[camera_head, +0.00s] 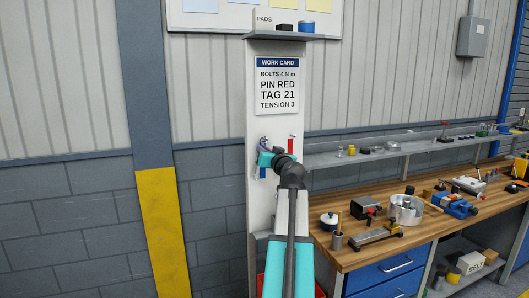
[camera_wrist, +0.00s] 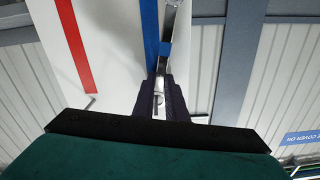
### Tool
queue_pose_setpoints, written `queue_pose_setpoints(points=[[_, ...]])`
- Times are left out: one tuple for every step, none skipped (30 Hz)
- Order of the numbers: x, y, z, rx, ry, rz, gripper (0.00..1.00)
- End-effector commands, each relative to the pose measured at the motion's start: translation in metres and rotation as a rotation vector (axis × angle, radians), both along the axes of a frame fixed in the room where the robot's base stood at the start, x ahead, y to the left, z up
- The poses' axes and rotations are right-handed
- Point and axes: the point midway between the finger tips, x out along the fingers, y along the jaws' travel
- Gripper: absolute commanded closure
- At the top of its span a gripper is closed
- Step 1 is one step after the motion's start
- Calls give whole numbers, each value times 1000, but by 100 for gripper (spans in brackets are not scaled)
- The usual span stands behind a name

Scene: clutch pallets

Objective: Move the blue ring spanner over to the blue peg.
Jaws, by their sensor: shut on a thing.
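My gripper (camera_wrist: 160,112) is shut on the blue ring spanner (camera_wrist: 171,22), a silver shaft with a blue band, in the wrist view. The spanner is close to the white panel, beside a blue stripe (camera_wrist: 150,28). A small pale ring or rod end shows between the fingers; I cannot tell whether it is around a peg. A dark rod (camera_wrist: 198,115) sticks out right of the fingers. A red stripe (camera_wrist: 75,45) has a short grey peg (camera_wrist: 90,102) at its end. In the head view my gripper (camera_head: 265,157) is at the panel, and the spanner is mostly hidden.
The white post (camera_head: 258,125) bears a work card (camera_head: 277,85) and a top shelf (camera_head: 290,37). A wooden bench (camera_head: 365,255) with several tools stands to the right, with a narrow grey shelf (camera_head: 385,153) behind it. A yellow-based column (camera_head: 160,225) stands left.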

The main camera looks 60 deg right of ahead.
Motion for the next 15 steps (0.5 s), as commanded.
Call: queue_pose_setpoints(points=[[0,0,0,0,0,0,100],[0,0,0,0,0,0,100],[0,0,0,0,0,0,100],[0,0,0,0,0,0,85],[0,0,0,0,0,0,80],[0,0,0,0,0,0,73],[0,0,0,0,0,0,68],[0,0,0,0,0,0,66],[0,0,0,0,0,0,66],[0,0,0,0,0,0,66],[0,0,0,0,0,0,66],[0,0,0,0,0,0,66],[0,0,0,0,0,0,66],[0,0,0,0,0,0,66],[0,0,0,0,0,0,66]])
